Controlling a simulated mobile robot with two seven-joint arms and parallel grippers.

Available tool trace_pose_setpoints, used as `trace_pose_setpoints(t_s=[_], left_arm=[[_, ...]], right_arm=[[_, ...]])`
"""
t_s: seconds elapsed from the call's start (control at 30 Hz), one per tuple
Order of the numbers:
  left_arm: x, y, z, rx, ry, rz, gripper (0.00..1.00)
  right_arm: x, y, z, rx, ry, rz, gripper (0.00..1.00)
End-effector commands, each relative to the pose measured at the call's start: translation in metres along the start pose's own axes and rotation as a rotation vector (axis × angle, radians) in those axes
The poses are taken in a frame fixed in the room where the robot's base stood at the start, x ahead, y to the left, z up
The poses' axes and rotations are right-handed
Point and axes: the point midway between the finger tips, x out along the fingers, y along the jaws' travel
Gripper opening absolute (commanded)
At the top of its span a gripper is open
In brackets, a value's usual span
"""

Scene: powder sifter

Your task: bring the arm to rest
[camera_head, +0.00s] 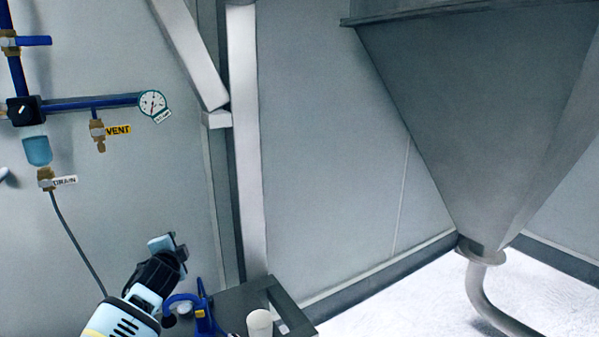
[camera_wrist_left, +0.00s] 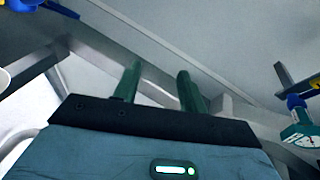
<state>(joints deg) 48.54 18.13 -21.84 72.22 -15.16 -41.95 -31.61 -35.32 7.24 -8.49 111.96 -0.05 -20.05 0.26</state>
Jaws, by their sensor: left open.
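My left gripper (camera_head: 170,246) is in the lower left of the head view, raised in front of the grey wall panel. In the left wrist view its two green fingers (camera_wrist_left: 159,86) stand apart with nothing between them. The gripper touches nothing that I can see. My left arm comes in from the bottom left edge, and most of it is out of frame. My right gripper is in neither view.
A dark stand (camera_head: 285,300) with a white cup (camera_head: 260,323) and a blue fixture (camera_head: 205,318) is at bottom centre. Blue piping with a gauge (camera_head: 152,103) and VENT tag (camera_head: 118,130) is on the left wall. A large grey hopper (camera_head: 480,110) fills the right.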

Motion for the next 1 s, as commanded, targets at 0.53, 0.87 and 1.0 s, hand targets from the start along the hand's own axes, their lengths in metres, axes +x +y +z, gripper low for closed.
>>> trace_pose_setpoints(t_s=[0.53, 0.87, 1.0], left_arm=[[-0.151, 0.293, 0.038, -0.464, 0.089, 0.375, 0.42], [-0.287, 0.388, 0.077, -0.784, 0.012, 0.538, 0.42], [-0.344, 0.409, 0.094, -0.911, -0.044, 0.584, 0.42]], right_arm=[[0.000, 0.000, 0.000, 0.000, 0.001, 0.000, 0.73], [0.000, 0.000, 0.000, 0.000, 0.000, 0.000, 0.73], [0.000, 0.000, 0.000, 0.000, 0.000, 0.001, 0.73]])
